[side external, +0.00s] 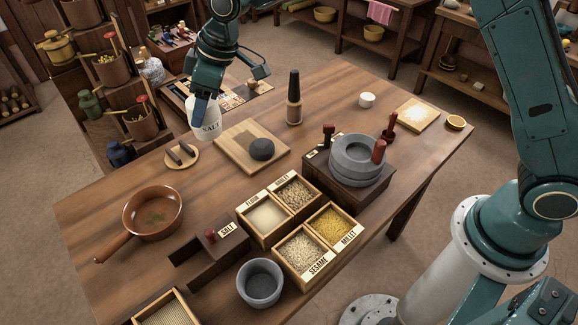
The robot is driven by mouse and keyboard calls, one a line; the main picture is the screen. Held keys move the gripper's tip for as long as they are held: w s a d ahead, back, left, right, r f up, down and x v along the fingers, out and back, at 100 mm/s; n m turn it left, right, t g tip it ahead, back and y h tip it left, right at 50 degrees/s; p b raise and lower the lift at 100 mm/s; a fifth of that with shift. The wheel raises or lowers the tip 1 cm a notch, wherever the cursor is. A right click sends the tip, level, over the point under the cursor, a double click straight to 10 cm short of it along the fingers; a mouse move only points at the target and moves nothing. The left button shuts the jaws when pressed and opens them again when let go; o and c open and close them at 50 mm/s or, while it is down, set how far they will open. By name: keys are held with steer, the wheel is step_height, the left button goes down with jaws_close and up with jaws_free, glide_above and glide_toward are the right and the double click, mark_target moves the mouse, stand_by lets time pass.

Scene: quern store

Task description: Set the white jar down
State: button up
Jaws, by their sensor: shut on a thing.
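The white jar (208,130), marked SALT, is upright at the far left part of the table (345,105). My gripper (203,108) comes down from above and is shut on the jar's upper part, hiding some of its rim. The jar appears just beyond the upper left corner of a pale wooden board (232,137). I cannot tell whether its base touches the tabletop or hangs above it.
A dark round stone (262,149) lies on the board. A small round wooden stand (182,155) sits left of it, and a dark bottle (294,100) stands to the right. A brown pan (152,213), grain boxes (270,240) and a stone quern (357,160) stand nearer.

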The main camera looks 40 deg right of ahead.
steer(key=r, duration=0.4)
steer(key=shift+w+d, duration=0.15)
steer(key=shift+d, duration=0.1)
steer(key=w+d+m+t+h, duration=0.1)
steer(key=w+d+m, duration=0.25)
steer(key=d, duration=0.85)
steer(key=w+d+m+h, duration=0.25)
steer(key=d+m, duration=0.25)
steer(key=d, duration=0.6)
steer(key=s+d+m+h, duration=0.2)
steer(key=d+m, duration=0.6)
steer(key=d, duration=1.6)
step_height(320, 180, down, 5)
steer(key=shift+s+f, duration=0.15)
step_height(320, 180, down, 16)
